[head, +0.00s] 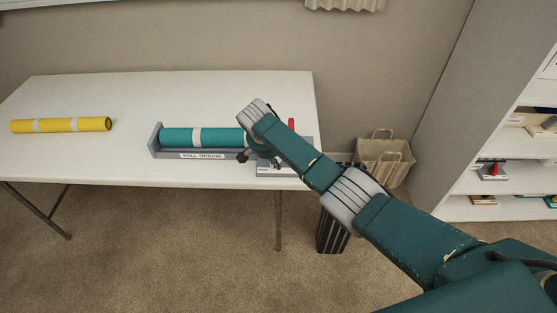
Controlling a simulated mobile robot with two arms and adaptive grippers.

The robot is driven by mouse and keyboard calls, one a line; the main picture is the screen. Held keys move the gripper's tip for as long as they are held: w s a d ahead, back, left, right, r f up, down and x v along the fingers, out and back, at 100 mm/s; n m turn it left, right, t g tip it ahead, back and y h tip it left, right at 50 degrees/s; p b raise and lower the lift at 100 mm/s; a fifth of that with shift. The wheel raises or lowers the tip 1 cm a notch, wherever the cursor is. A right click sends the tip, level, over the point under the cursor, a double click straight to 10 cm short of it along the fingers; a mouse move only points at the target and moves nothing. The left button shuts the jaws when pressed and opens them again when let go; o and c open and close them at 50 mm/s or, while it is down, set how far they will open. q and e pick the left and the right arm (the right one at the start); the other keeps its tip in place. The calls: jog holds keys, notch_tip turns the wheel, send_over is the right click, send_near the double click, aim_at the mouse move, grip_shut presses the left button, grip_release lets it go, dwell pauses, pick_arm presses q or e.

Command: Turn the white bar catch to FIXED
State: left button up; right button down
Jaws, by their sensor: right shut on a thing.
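The grey trough labelled ROLL TROUGH (156,146) stands on the white table and holds a teal roll (222,136) with a pale band. At its right end is a grey block (264,171) with small labels too small to read. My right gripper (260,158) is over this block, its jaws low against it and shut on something. The white bar catch is hidden behind the gripper and wrist, so its angle cannot be told. A red upright piece (291,125) shows just beyond my forearm. My left gripper is out of view.
A yellow roll (88,125) with pale bands lies on the left of the white table (90,165). A paper bag (384,164) and a dark striped bin (330,233) stand right of the table. White shelves (480,209) are at far right.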

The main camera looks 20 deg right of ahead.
jog(key=shift+w, duration=0.1)
dwell(0.4)
jog(key=c, duration=1.5)
grip_release()
jog(key=shift+a+r, duration=0.1)
jog(key=v, duration=1.2)
